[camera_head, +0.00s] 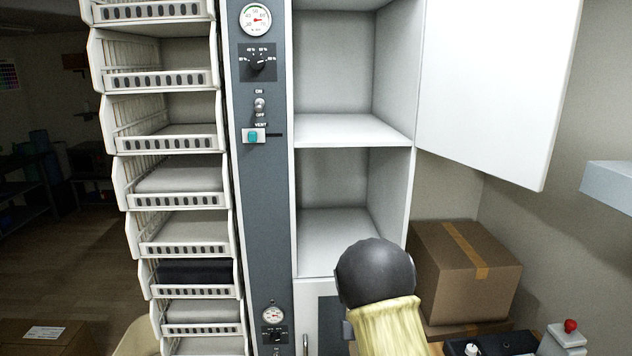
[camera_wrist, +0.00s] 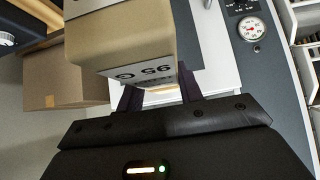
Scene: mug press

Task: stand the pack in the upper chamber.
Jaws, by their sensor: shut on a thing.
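The pack (camera_wrist: 120,42), a tan box with white bands and dark print, fills the upper left of the wrist view. My gripper (camera_wrist: 160,92) is shut on its near end; the pack's far end is out of frame. In the head view my arm's dark round joint and pale yellow sleeve show at the bottom, and the gripper and pack are not seen. The upper chamber (camera_head: 335,62) is open and empty where it shows, with a white shelf (camera_head: 352,130) across it and a second bay (camera_head: 340,185) below. Its white door (camera_head: 500,80) is swung open to the right.
A column of white wire baskets (camera_head: 180,140) stands left of the grey control panel (camera_head: 262,200). A brown carton (camera_head: 465,270) sits at the lower right, near a box with a red button (camera_head: 571,325). A grey ledge (camera_head: 610,185) juts in at right.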

